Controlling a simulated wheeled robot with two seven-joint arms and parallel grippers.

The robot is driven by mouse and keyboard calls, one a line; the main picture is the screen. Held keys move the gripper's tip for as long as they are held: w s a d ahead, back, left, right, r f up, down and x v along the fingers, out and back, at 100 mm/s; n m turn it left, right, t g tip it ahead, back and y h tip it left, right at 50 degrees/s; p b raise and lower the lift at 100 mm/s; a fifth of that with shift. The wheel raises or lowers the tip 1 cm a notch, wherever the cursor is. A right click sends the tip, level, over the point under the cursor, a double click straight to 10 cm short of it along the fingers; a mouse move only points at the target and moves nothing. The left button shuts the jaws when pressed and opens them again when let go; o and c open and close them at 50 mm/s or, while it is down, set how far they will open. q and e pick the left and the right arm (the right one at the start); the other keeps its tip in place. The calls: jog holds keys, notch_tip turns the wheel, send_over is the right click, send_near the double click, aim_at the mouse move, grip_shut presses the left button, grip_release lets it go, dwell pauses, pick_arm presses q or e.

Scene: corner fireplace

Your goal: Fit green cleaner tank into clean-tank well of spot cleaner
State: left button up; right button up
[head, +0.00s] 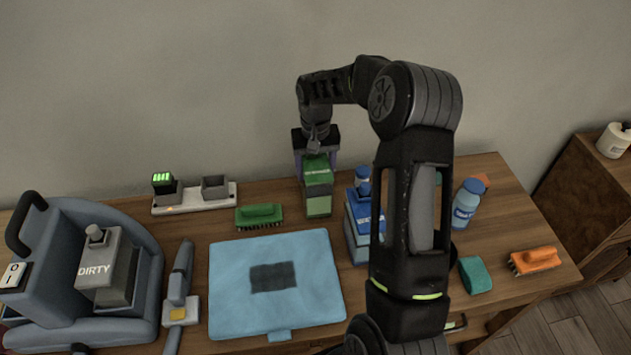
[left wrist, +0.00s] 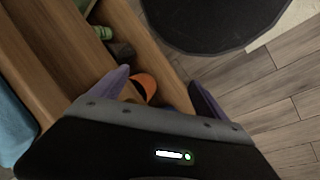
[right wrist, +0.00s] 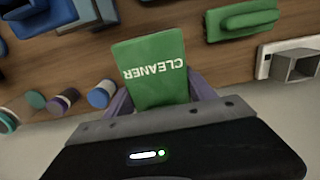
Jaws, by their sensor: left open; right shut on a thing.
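The green cleaner tank (head: 318,196), lettered CLEANER, is upright at the back of the table, right of the green brush. My right gripper (head: 316,155) is shut on its upper part from behind; I cannot tell whether its base touches the table. The tank (right wrist: 152,70) also shows between the fingers in the right wrist view. The blue-grey spot cleaner (head: 135,325) stands at the far left with a grey DIRTY tank (head: 108,272) in it; I cannot make out its clean-tank well. My left gripper (left wrist: 160,95) is open and empty, outside the head view, above wooden furniture.
A light-blue mat (head: 310,270) lies in front of the tank. A green brush (head: 259,216), a white charger tray (head: 195,199) and a grey-blue hand tool (head: 178,285) are left of it. A blue container (head: 360,225) stands close on the right, partly behind my right arm.

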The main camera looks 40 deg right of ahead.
grip_shut()
jog(key=shift+r, duration=0.1)
jog(key=shift+w+d+r, duration=0.1)
jog(key=shift+r, duration=0.45)
notch_tip(320, 180, up, 9)
jog(key=shift+f+b, duration=0.1)
jog(key=shift+b, duration=0.8)
